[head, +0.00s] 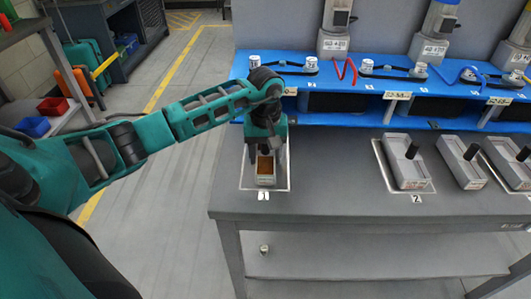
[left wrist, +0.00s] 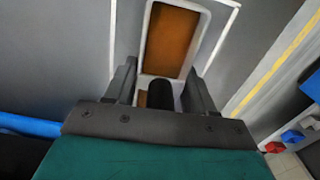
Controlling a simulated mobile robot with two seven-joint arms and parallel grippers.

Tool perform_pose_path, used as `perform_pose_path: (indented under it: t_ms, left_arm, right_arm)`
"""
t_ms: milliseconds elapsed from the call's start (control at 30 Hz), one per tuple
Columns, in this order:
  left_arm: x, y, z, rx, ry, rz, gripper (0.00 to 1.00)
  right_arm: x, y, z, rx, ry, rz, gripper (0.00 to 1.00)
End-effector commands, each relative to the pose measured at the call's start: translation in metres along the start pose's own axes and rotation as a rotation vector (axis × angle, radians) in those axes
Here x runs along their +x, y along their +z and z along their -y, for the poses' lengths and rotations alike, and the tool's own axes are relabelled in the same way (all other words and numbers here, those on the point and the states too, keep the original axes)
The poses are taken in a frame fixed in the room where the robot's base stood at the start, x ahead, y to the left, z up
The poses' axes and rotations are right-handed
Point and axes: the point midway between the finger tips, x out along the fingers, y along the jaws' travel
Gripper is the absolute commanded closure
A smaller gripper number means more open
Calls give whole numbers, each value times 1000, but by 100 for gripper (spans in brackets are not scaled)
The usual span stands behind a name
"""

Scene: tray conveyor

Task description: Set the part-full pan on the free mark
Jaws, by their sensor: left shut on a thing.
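A grey pan (head: 265,180) with a brown filling is at the white-outlined mark (head: 243,188) labelled 1, on the left end of the grey bench. My left gripper (head: 265,148) is shut on this pan's dark upright post, above its far part. In the left wrist view the pan's pale rim (left wrist: 143,45) and brown filling show beyond the fingers (left wrist: 160,98), with the black post between them. The pan lies within the outline as seen from the head. I cannot tell whether its base touches the bench. My right gripper is not in view.
Another grey pan (head: 407,172) with a black post stands on the mark labelled 2. More pans (head: 463,172) stand to its right. A blue shelf (head: 345,82) with white cups and machines runs along the back. The bench between marks 1 and 2 is clear.

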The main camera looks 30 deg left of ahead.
Motion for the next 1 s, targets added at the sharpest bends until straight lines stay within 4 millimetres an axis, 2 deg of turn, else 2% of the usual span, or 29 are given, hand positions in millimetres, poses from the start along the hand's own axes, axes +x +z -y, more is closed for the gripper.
perform_pose_path:
  t_ms: [67, 100, 367, 600, 733, 867, 1000]
  left_arm:
    - [3, 0, 0, 0, 1, -2, 81]
    - [4, 0, 0, 0, 0, -1, 45]
    - [2, 0, 0, 0, 0, 0, 20]
    - [2, 0, 0, 0, 0, 0, 19]
    - [-5, 0, 0, 0, 1, -2, 19]
    - [-28, -2, 0, 0, 1, -6, 19]
    - [-60, -2, 0, 0, 3, -7, 19]
  right_arm:
    - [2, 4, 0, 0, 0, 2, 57]
    - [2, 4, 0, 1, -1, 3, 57]
    - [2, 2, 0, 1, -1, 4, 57]
    - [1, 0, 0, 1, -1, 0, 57]
    - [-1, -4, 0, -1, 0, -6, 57]
    - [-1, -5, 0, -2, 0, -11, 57]
    - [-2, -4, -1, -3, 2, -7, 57]
